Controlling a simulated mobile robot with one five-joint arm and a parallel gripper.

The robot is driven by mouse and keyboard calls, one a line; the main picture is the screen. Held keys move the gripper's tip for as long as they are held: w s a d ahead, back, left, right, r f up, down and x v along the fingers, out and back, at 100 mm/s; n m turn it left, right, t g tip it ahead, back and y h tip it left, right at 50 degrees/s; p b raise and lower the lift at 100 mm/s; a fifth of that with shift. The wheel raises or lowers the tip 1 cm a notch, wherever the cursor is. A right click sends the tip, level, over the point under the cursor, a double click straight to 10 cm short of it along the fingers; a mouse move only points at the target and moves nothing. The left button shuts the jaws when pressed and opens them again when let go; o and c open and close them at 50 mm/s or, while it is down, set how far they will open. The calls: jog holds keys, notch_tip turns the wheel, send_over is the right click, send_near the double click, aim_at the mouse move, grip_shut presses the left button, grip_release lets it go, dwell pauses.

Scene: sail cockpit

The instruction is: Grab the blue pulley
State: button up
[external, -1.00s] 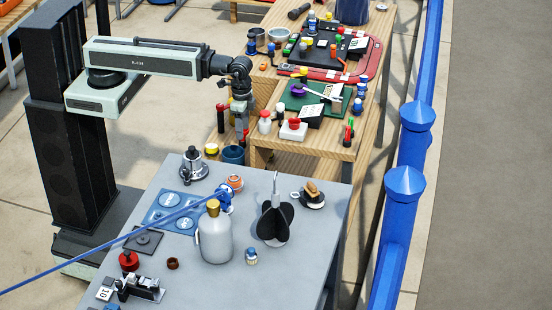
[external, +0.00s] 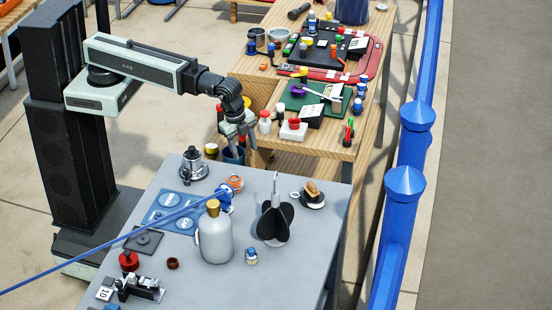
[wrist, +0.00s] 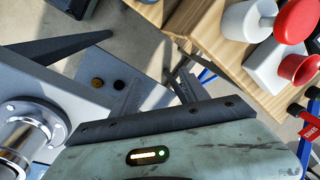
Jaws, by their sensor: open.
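The blue pulley (external: 225,201) is on the grey table, just behind the white bottle, with a blue rope (external: 130,237) running from it to the lower left. An orange-and-white pulley (external: 234,182) is right behind it. My gripper (external: 238,158) is open and empty, pointing down beyond the far edge of the grey table, behind both pulleys and apart from them. In the wrist view my gripper (wrist: 158,98) has its two fingers spread over the gap between tables. I cannot make out the blue pulley in the wrist view.
A silver winch (external: 194,167) stands at the grey table's far left; it also shows in the wrist view (wrist: 25,135). A white bottle (external: 214,235) and a black finned object (external: 275,218) stand in front. The wooden table with red-topped items (external: 293,128) is behind.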

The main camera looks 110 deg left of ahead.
jog(key=w+d+r+m+t+h+p, duration=0.1)
jog(key=w+d+r+m+t+p, duration=0.25)
jog(key=w+d+r+m, duration=0.35)
jog(key=w+d+r+m+t+h+p, duration=0.1)
jog(key=w+d+r+m+t+p, duration=0.3)
jog(key=d+r, duration=0.6)
jog(key=m+t+h+b, duration=0.35)
jog(key=m+b, duration=0.75)
jog(key=m, duration=0.8)
send_near(232, 197)
jog(key=shift+w+d+f+t+y, duration=0.2)
jog(key=shift+w+d, duration=0.1)
jog(key=shift+w, duration=0.25)
jog(key=shift+w+d+f+t+y, duration=0.15)
jog(key=shift+w+d+f, duration=0.15)
jog(key=shift+w, duration=0.3)
jog(key=shift+m, duration=0.3)
jog(key=shift+b+x, duration=1.75)
jog(key=shift+x, duration=2)
jog(key=shift+s+a+f, duration=0.1)
jog(key=shift+s+f, duration=0.05)
grip_shut()
